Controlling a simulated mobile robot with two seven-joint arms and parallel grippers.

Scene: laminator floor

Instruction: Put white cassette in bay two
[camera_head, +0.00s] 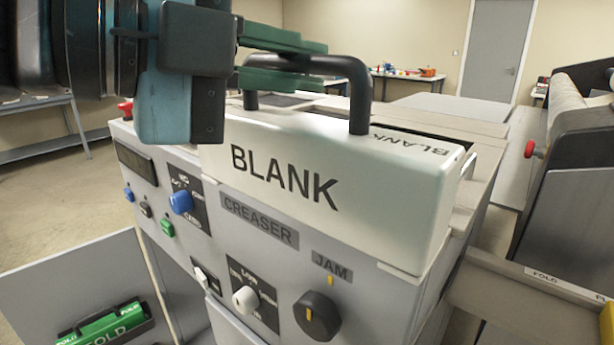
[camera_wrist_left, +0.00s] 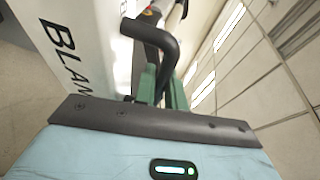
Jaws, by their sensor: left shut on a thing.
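The white cassette (camera_head: 335,178), lettered BLANK on its front and top, sits at the top of the grey creaser machine (camera_head: 205,240). Its black handle (camera_head: 358,92) arches above it. My left gripper (camera_head: 322,58) has its green fingers shut on this handle. The left wrist view also shows the cassette (camera_wrist_left: 85,35) and the handle (camera_wrist_left: 160,42) between the fingers (camera_wrist_left: 162,88). The cassette's underside is hidden, so I cannot tell whether it is seated in a slot. No label reading bay two shows. My right gripper is out of view.
A green cassette lettered FOLD (camera_head: 105,325) lies low at the left. Knobs and buttons, including a blue knob (camera_head: 181,201) and a black JAM knob (camera_head: 316,315), stick out of the machine's front. A machine with a roller (camera_head: 580,170) stands at the right. Open floor lies left.

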